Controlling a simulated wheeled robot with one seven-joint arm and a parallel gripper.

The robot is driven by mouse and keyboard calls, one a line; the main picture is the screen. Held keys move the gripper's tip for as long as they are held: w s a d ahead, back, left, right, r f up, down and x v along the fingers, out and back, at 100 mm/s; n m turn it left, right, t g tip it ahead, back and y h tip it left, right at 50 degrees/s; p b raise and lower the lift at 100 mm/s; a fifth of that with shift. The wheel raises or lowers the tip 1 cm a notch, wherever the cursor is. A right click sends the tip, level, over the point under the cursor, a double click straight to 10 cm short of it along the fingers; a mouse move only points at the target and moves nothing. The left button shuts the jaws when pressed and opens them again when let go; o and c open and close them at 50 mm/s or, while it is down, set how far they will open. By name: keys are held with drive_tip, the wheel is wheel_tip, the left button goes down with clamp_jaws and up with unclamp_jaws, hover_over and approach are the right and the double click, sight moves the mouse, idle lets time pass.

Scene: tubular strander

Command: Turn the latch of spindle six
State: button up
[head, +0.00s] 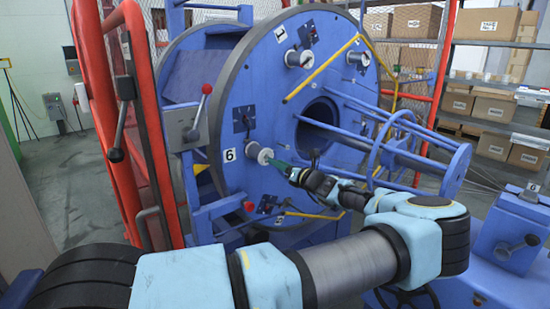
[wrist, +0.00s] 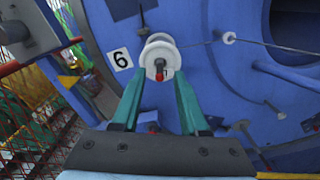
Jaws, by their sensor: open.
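Spindle six is on the blue disc, beside a white "6" label (head: 229,155). It carries a white spool (head: 259,150), also facing me in the wrist view (wrist: 161,46). A small grey latch piece with a red tip (wrist: 159,76) shows at the spool's centre; its exact angle is hard to tell. My gripper (head: 270,160) reaches the spool's front from the right in the head view. In the wrist view its green fingers (wrist: 159,80) are open, one on each side of the latch, with a gap between. I cannot tell whether either finger touches it.
A red-knobbed lever (head: 197,110) and a red guard frame (head: 110,110) stand left of the disc. Yellow bars (head: 320,68) cross the disc. Blue rods (head: 400,130) extend right from the disc, close to my arm. Shelves with boxes (head: 415,20) stand behind.

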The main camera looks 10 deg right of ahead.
drive_tip(key=shift+x, duration=1.05)
clamp_jaws()
